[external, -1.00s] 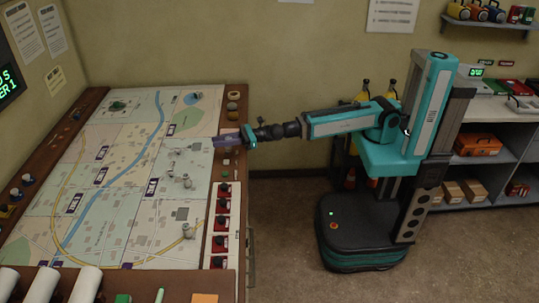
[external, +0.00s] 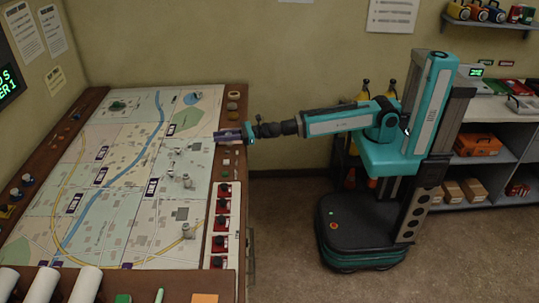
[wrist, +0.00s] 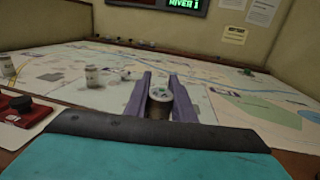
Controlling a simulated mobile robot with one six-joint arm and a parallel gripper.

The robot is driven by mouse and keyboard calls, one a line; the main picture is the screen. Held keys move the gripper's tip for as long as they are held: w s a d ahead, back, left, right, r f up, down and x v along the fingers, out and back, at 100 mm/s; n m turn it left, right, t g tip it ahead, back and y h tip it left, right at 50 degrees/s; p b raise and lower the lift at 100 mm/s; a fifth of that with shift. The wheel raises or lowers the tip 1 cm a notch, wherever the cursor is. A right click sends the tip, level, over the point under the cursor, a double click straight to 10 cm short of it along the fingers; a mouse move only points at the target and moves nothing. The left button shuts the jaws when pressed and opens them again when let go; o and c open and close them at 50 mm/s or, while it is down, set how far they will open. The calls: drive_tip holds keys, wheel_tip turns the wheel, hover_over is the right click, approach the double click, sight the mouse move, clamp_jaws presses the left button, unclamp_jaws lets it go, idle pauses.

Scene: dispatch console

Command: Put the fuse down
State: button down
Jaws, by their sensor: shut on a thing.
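My gripper (external: 229,135) is over the right wooden border of the map table in the external view. In the wrist view its two purple fingers (wrist: 161,78) are closed on a small upright cylinder, which I take to be the fuse (wrist: 159,95). The fuse has a pale top with a green mark and a darker brownish body. Its lower end is hidden, so I cannot tell whether it touches the table. In the external view I cannot make out the fuse at the fingers.
The map table (external: 110,180) carries several small pale pieces, including a cylinder (wrist: 93,77) left of the fingers. Red switches (external: 221,222) line the right border. White rolls (external: 87,284) lie along the front. Open floor (external: 285,215) separates the table from my base.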

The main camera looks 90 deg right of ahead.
drive_tip(key=shift+w+a+f+b, duration=0.25)
drive_tip(key=shift+w+b, duration=0.3)
drive_tip(key=shift+w, duration=1.95)
drive_tip(key=shift+w+a+f+b, duration=0.2)
drive_tip(key=shift+w+b, duration=0.35)
drive_tip(key=shift+w, duration=1.95)
drive_tip(key=shift+w+a+f+b, duration=0.25)
drive_tip(key=shift+w+b, duration=0.3)
drive_tip(key=shift+w, duration=1.95)
drive_tip(key=shift+w, duration=0.4)
drive_tip(key=shift+f+b, duration=1.4)
drive_tip(key=shift+f, duration=0.4)
drive_tip(key=shift+f, duration=0.2)
drive_tip(key=c, duration=1.5)
unclamp_jaws()
drive_tip(key=shift+r, duration=0.25)
